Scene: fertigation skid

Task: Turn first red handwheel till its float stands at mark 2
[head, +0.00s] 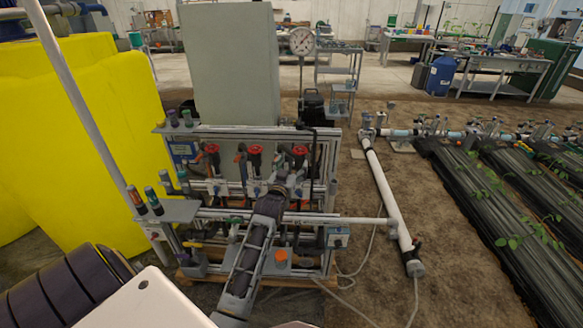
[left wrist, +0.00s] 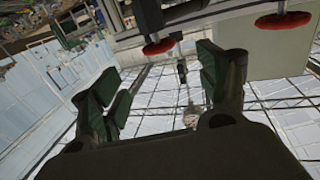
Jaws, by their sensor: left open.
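Three red handwheels stand in a row on the skid in the head view: a left one (head: 211,148), a middle one (head: 255,150) and a right one (head: 300,150). My left arm reaches up to the skid from below, and its gripper (head: 291,174) is just below the right handwheel, partly blending with the dark parts there. In the left wrist view the gripper (left wrist: 160,92) is open with nothing between its fingers. Two red handwheels show there, one near the top middle (left wrist: 158,47) and one at upper right (left wrist: 283,20), both apart from the fingers. Floats and marks are too small to read.
The skid frame has a front rail (head: 350,220) with pipes and fittings around my left arm. A grey cabinet (head: 230,62) stands behind, with a round gauge (head: 301,41) beside it. A yellow tank (head: 90,130) is at left. A white pipe (head: 388,195) runs along the ground at right.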

